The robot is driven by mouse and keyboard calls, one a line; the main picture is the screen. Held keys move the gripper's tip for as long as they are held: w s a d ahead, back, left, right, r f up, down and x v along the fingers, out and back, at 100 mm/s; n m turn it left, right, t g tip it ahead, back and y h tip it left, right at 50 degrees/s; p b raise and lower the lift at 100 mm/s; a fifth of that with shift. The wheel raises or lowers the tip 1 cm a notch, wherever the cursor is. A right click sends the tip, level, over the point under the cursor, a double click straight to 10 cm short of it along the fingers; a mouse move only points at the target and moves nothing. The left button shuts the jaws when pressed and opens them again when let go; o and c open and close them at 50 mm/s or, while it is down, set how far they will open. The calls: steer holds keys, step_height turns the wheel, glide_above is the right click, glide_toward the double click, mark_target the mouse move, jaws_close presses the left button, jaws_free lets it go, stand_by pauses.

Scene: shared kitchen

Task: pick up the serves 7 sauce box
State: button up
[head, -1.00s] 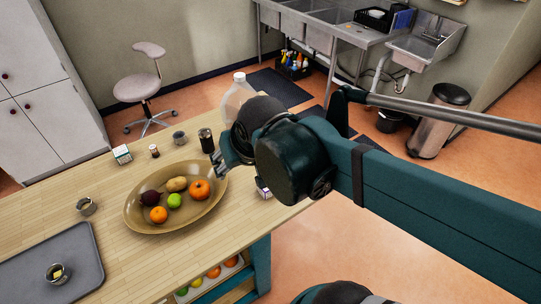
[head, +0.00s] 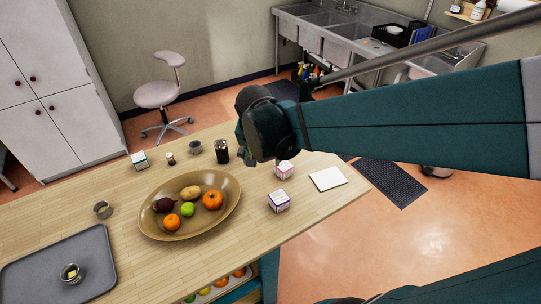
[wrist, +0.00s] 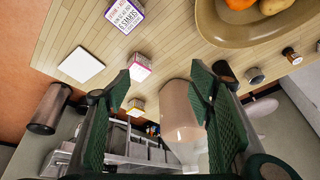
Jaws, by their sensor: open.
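Several small boxes stand on the wooden table; I cannot tell which is the serves 7 sauce box. A white box with purple edges (head: 278,201) stands right of the bowl; in the wrist view its printed top (wrist: 124,15) is at the upper edge, too small to read surely. A pink-edged box (head: 284,170) stands behind it and shows in the wrist view (wrist: 139,67) between my fingers' line. A yellow-edged box (wrist: 135,106) shows beyond. A green-edged box (head: 139,160) stands at the back left. My gripper (wrist: 166,88) is open and empty above the table, fingers partly hidden in the head view.
A large pale bottle (wrist: 183,125) stands close to the right finger in the wrist view.

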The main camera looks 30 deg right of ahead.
mark_target(284, 165)
steer(key=w+d+f+m+g, duration=0.1)
steer(key=w+d+f+m, duration=0.1)
steer(key=d+f, duration=0.1)
steer(key=w+d+f+m+g+h+p, duration=0.1)
steer(key=d+f+m, duration=0.2)
steer(key=w+d+f+m+g+p, duration=0.1)
steer(key=w+d+f+m, duration=0.1)
steer(key=d+f, duration=0.2)
steer(key=shift+w+d+m+h, duration=0.1)
steer(key=shift+w+m+h, duration=0.25)
steer(key=shift+m+h, duration=0.05)
steer(key=shift+x, duration=1.25)
steer(key=shift+f, duration=0.1)
steer(key=shift+x, duration=2.5)
steer(key=shift+s, duration=0.15)
steer(key=shift+c, duration=0.2)
steer(key=c, duration=1)
